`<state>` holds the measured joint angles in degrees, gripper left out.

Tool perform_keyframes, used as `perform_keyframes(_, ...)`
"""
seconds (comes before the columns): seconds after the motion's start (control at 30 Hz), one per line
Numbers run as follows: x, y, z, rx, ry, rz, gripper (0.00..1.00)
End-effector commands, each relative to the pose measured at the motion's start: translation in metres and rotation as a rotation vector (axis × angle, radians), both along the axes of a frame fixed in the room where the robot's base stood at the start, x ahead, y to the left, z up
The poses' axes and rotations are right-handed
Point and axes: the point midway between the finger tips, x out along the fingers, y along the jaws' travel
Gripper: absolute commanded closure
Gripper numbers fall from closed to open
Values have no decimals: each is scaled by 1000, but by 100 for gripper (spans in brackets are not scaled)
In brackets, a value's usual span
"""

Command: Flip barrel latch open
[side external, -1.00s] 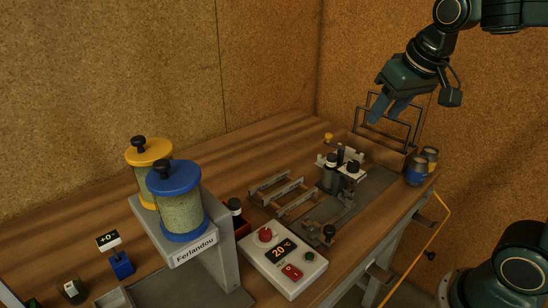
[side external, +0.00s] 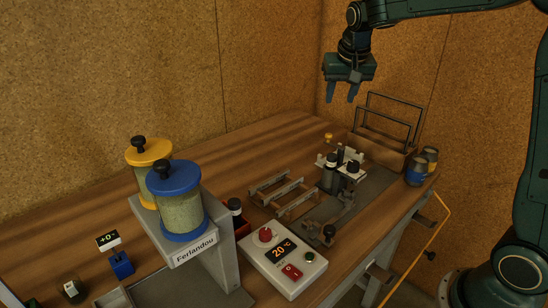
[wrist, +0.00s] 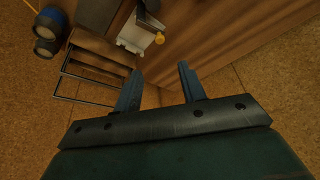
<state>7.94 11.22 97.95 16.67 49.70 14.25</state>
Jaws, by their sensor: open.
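My gripper (side external: 342,92) hangs in the air above the back of the bench, fingers pointing down, open and empty. In the wrist view its two blue fingers (wrist: 160,85) are spread apart with nothing between them. A metal fixture with dark cylinders and black knobs (side external: 335,178) stands on the bench below it. In the wrist view only a pale part of a fixture with a yellow knob (wrist: 140,35) shows near the top. I cannot make out for sure which part is the barrel latch, or its state.
Wire frames (side external: 388,122) stand in a wooden box behind the fixture, with two blue-banded cans (side external: 416,172) beside it. A control box reading 20°C (side external: 283,257) and jars with yellow and blue lids (side external: 180,200) are nearer. Bare wood (side external: 235,160) lies at the back left.

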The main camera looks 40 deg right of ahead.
Motion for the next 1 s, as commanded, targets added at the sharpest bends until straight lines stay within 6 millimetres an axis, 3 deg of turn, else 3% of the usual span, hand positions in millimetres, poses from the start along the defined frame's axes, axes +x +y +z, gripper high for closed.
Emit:
perform_keyframes(0.27,1,-1,-6,0,2,1,59)
perform_keyframes(0.47,7,-6,-23,-1,3,0,59)
perform_keyframes(1.0,31,-24,-97,0,4,0,59)
